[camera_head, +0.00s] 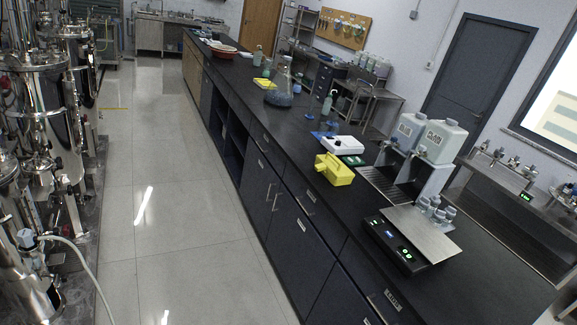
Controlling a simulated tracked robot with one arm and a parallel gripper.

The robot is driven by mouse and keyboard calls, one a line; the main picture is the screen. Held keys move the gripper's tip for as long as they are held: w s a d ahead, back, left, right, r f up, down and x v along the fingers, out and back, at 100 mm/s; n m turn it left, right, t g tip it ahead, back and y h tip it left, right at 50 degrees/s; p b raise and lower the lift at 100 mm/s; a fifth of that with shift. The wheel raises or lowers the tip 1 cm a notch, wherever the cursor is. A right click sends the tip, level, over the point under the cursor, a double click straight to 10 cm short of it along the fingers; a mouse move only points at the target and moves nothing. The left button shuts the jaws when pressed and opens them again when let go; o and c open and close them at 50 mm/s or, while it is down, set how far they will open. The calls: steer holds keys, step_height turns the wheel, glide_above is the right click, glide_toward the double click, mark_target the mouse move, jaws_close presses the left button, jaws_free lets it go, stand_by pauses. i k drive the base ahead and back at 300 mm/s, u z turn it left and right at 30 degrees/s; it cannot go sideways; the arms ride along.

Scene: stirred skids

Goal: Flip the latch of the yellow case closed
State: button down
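The yellow case (335,170) stands on the black bench top, near its front edge, in the middle right of the view. It is small in the picture, with a raised part on its upper left side. I cannot make out its latch or tell how the latch is set. My gripper is not in view.
A scale with a metal plate (424,233) and several small bottles stands nearer on the bench (490,260). A white device (343,144) sits just behind the case. White jugs (440,141) stand to its right. Steel tanks (40,100) line the left; the floor aisle (170,190) is clear.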

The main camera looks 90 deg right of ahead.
mark_target(320, 167)
steer(key=z, duration=2.1)
steer(key=i, duration=2.05)
steer(key=u, duration=0.15)
